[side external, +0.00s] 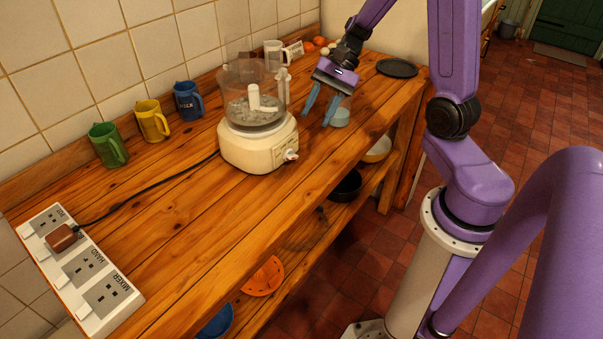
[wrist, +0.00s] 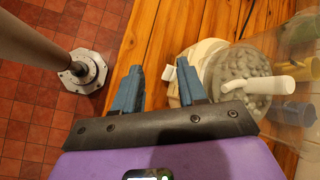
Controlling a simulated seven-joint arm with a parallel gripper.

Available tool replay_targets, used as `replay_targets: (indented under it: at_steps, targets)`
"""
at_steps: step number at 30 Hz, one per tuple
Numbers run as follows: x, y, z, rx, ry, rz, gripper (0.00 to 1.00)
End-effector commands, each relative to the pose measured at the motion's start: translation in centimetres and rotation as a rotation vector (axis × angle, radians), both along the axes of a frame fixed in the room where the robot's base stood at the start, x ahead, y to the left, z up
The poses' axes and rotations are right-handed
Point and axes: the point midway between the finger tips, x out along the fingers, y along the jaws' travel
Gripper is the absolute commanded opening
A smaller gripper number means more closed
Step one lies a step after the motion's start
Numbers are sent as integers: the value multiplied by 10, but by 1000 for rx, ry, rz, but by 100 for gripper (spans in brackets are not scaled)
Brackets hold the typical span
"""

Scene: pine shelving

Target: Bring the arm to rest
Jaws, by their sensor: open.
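My gripper (side external: 319,108) is at the end of my purple arm, above the wooden counter (side external: 170,225), just right of the food processor. Its two blue fingers are spread apart with nothing between them. In the wrist view my gripper (wrist: 158,85) also shows empty, with bare counter and part of the processor's cream base beyond the fingers. The food processor (side external: 258,150) has a cream base and a clear bowl holding grey lumpy contents. A small light-blue cup or bowl (side external: 340,117) stands on the counter just behind the fingers.
Green (side external: 108,145), yellow (side external: 152,121) and blue (side external: 188,100) mugs stand along the tiled wall. A labelled socket strip (side external: 78,270) has a brown plug and black cord. A dark plate (side external: 397,68) lies at the far end. Bowls sit on the lower shelf. The front counter is clear.

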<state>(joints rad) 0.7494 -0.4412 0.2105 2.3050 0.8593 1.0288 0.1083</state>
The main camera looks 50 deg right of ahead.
Motion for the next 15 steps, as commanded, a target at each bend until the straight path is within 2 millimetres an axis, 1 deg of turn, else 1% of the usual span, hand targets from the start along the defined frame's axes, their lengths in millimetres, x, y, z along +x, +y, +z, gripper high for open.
replay_targets:
  at_steps: [1, 6, 9, 15]
  targets:
    - [-10, 13, 1, -27, -14, 90, 41]
    - [-43, 45, 3, -117, -67, 391, 41]
    - [-64, 58, 4, -168, -108, 564, 41]
    - [-103, 76, 7, -261, -206, 909, 41]
